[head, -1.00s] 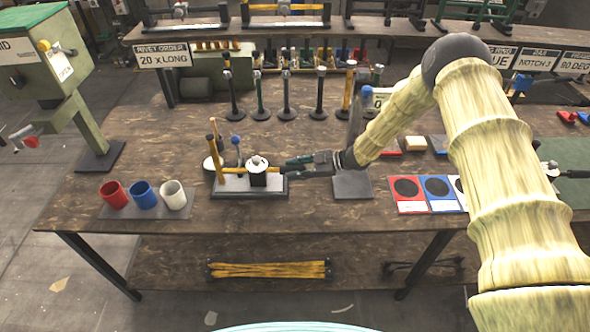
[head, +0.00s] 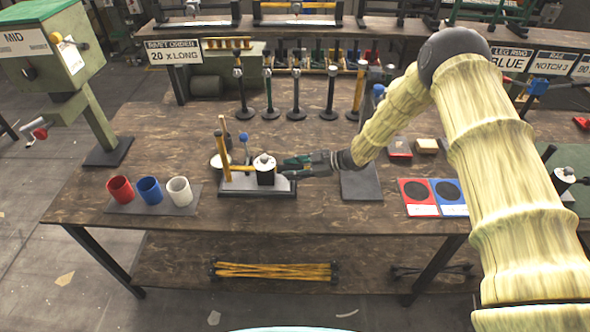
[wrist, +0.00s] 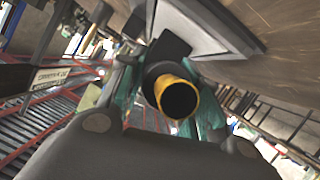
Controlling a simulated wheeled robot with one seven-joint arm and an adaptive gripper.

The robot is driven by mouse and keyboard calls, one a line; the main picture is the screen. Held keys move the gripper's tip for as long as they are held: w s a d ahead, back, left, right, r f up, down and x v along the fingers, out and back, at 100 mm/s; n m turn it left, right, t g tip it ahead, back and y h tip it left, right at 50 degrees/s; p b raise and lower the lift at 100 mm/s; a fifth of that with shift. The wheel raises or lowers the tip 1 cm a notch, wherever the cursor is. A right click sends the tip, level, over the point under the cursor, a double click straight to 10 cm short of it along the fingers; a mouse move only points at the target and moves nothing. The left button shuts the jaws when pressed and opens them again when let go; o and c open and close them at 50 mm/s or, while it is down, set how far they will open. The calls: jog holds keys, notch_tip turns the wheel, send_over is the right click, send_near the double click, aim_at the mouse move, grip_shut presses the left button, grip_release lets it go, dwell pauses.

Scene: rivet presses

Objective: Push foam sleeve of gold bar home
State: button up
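The gold bar (head: 242,168) lies level on a small dark stand (head: 230,192) on the bench. A black cylinder with a white top (head: 266,178) stands at its right. My gripper (head: 288,166) is just right of this cylinder, pointing left. In the wrist view the gold bar's round, dark-centred end (wrist: 180,97) faces me. The black foam sleeve (wrist: 156,78) is around the bar behind that end, which sticks out of it. My green-padded fingers (wrist: 165,95) are on either side of sleeve and bar. Whether they touch the sleeve is not clear.
Red (head: 120,189), blue (head: 149,190) and white (head: 179,191) cups are at the left. Several dark posts (head: 296,100) stand behind. Open bench lies between the cups and the stand.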

jog(key=o, duration=0.3)
jog(key=shift+a, duration=0.2)
jog(key=shift+o, duration=0.2)
jog(key=shift+d, duration=0.2)
jog(key=shift+d, duration=0.2)
jog(key=v, duration=1.1)
jog(key=shift+d, duration=0.2)
jog(key=shift+s+r, duration=0.1)
jog(key=shift+r, duration=0.05)
jog(key=shift+r, duration=0.1)
